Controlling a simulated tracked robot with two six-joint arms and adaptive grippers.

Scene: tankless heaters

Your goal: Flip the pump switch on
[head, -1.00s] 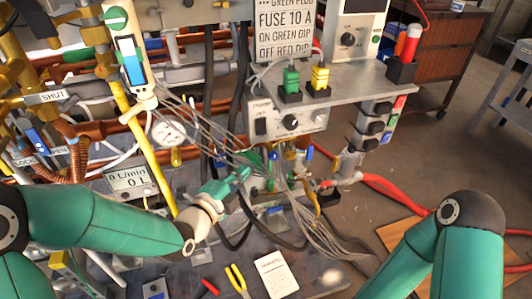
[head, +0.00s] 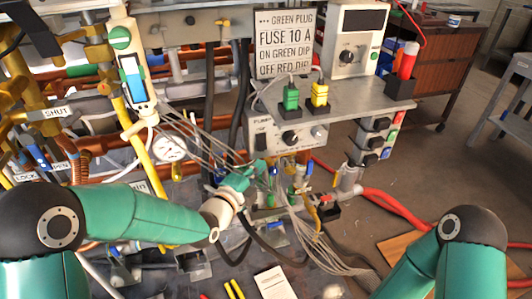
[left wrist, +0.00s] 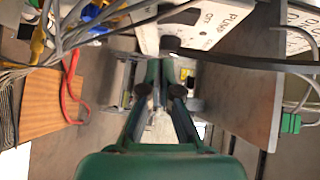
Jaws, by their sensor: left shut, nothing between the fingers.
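The pump panel (head: 288,133) is a pale metal box under a shelf, with a black switch (head: 261,142) at its left end below the pump lettering. My left gripper (head: 257,168) is shut and empty, just below the switch; contact is not visible. In the left wrist view, the panel (left wrist: 215,22) shows "PUMP" and "ON" lettering beyond the fingers (left wrist: 162,75). A dark part (left wrist: 170,43) shows near the fingertips; I cannot tell if it is the switch. The switch's position is too small to read. My right arm shows at lower right, its gripper out of view.
A round black knob (head: 291,138) sits right of the switch. Green (head: 291,98) and yellow (head: 320,95) plugs stand on the shelf above. Several thin grey cables hang close to the left gripper. Pipes and a gauge (head: 170,148) are to the left.

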